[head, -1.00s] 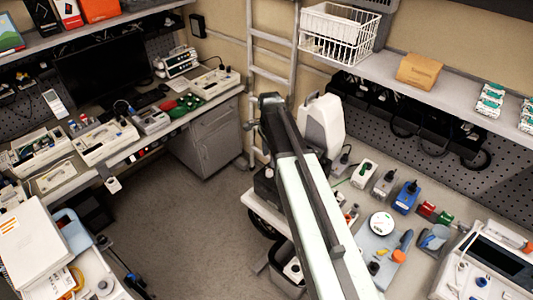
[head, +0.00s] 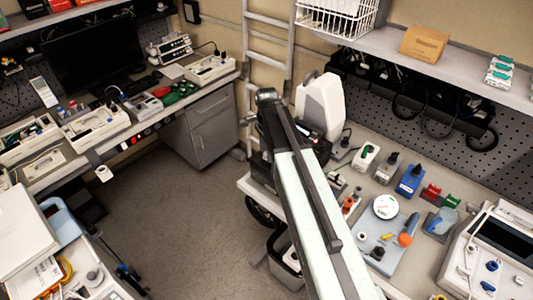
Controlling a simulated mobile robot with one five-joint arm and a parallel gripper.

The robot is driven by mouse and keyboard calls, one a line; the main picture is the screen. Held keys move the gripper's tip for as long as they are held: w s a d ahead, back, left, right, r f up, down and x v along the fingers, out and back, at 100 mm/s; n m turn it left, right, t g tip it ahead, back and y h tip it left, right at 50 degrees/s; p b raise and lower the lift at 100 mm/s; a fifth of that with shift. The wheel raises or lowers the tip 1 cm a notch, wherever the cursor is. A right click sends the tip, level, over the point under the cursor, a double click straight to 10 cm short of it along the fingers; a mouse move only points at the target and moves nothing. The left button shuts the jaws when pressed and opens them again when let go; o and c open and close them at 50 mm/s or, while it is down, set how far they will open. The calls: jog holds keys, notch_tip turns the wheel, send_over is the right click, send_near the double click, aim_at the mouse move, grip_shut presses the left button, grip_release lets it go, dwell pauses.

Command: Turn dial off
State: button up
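Several small devices with knobs stand on the right bench: a white box (head: 366,157), a grey box (head: 386,168) and a blue box (head: 409,181) with a dark knob on top. Nearer is a grey plate (head: 378,234) with a round white disc (head: 385,207) and an orange knob (head: 405,240). Which dial is the task's, and its setting, I cannot tell. My arm rises from the bottom middle, left of these devices. My gripper is not visible; the arm's far end is a dark joint by the white container.
A white container (head: 320,106) stands at the bench's back left. A large white device (head: 490,252) is at lower right. A shelf (head: 455,73) overhangs the bench. A grey bin (head: 284,262) stands below the bench. The floor (head: 190,215) left of my arm is clear.

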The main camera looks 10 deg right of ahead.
grip_shut()
jog(key=shift+n, duration=0.3)
jog(key=n, duration=0.4)
jog(key=shift+n, duration=2.2)
jog(key=shift+o, duration=1.2)
grip_release()
